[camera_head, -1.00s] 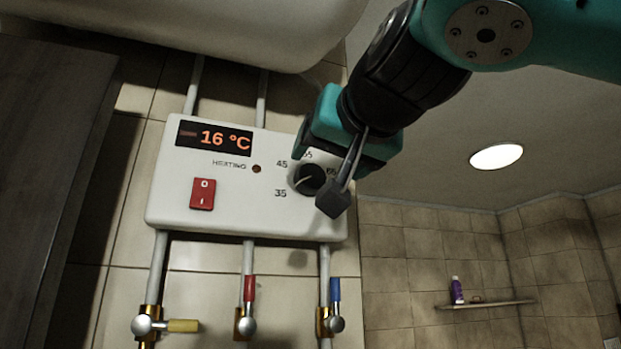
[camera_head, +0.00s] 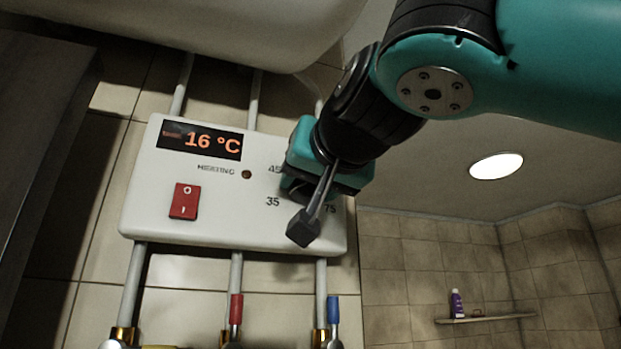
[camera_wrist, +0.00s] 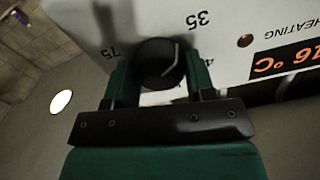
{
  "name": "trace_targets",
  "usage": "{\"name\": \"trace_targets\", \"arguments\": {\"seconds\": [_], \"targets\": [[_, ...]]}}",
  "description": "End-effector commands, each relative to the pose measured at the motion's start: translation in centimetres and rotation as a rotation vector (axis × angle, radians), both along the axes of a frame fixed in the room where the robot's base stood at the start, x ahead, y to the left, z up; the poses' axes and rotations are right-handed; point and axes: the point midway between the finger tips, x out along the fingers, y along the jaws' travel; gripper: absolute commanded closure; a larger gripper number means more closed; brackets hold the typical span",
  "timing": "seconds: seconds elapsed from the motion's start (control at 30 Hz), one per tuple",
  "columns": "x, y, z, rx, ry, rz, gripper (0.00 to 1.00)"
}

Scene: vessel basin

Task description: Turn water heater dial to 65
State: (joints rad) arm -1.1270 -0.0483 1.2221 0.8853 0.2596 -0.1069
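The white water heater panel (camera_head: 215,225) fills the middle of the head view. Its display (camera_head: 200,140) reads 16 °C. The black dial (camera_wrist: 158,62) shows in the wrist view, with its pale pointer line on the side between the 35 and 45 marks. In the head view my gripper mostly hides the dial. My gripper (camera_head: 302,178) is at the dial, and in the wrist view its two green fingers (camera_wrist: 159,72) stand apart, one on each side of it. I cannot tell whether they touch it.
A red rocker switch (camera_head: 184,201) and a dark red heating lamp (camera_head: 247,174) sit left of the dial. Pipes with red (camera_head: 236,309) and blue (camera_head: 333,309) valve handles are below. A rounded white tank (camera_head: 220,30) hangs above. A shelf (camera_head: 490,318) is far right.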

Motion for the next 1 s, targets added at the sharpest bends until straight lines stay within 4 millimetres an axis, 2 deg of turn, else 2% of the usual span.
{"name": "trace_targets", "arguments": {"seconds": [0.27,0.47,1.0], "targets": [[0.02,-0.07,-0.09,0.026,0.007,0.000,0.74],[0.05,-0.12,-0.23,0.116,0.032,-0.001,0.74],[0.09,-0.26,-0.36,0.580,0.167,-0.001,0.74]]}}
